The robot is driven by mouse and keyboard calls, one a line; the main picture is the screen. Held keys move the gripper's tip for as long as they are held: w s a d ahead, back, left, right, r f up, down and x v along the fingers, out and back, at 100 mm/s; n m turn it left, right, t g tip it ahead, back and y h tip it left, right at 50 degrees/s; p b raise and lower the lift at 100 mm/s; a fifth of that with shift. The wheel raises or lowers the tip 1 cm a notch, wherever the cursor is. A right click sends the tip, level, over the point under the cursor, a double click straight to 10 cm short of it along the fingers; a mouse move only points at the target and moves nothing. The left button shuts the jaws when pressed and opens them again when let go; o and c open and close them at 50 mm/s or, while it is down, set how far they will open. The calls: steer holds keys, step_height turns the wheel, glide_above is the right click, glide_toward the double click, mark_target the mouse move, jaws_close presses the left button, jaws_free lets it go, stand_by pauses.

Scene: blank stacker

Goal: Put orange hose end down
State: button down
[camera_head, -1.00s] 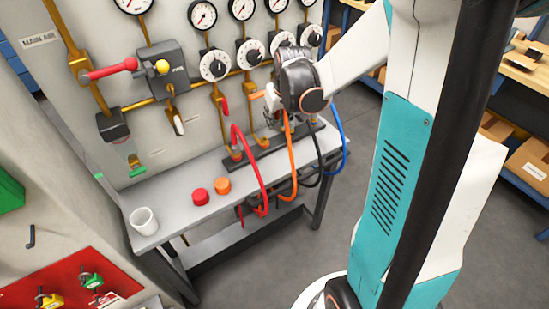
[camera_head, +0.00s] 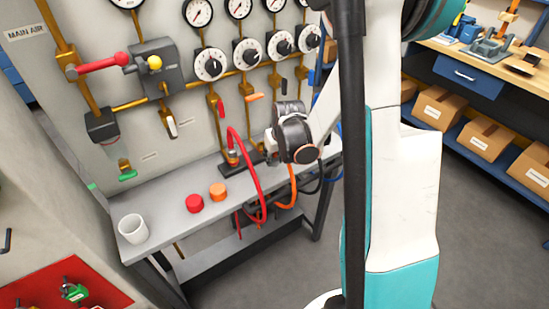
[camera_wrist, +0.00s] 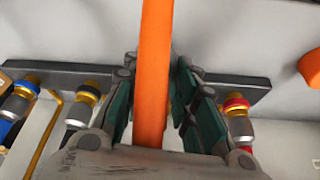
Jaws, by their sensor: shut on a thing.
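The orange hose (camera_wrist: 153,70) runs between the two fingers of my gripper (camera_wrist: 158,85) in the wrist view, and the gripper is shut on it. In the head view the orange hose (camera_head: 292,190) hangs below my wrist over the front edge of the grey bench (camera_head: 165,207). My wrist hides the gripper and the upper part of the hose there. An orange cap (camera_head: 218,191) stands on the bench beside a red cap (camera_head: 195,203). Part of an orange round thing also shows at the right edge of the wrist view (camera_wrist: 311,68).
A red hose (camera_head: 254,165) loops from its fitting left of my wrist. A dark fitting bar (camera_wrist: 245,88) with several couplings lies behind my gripper. A white cup (camera_head: 133,229) stands at the bench's left end. Gauges and knobs line the panel above.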

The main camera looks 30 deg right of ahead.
steer(key=shift+f+b, duration=0.4)
steer(key=shift+f, duration=0.2)
steer(key=c, duration=1.3)
jaws_free()
steer(key=shift+r, duration=0.15)
steer(key=shift+r+p, duration=0.55)
steer(key=shift+r, duration=0.05)
steer(key=p+v, duration=0.4)
steer(key=v, duration=0.8)
steer(key=shift+f, duration=0.1)
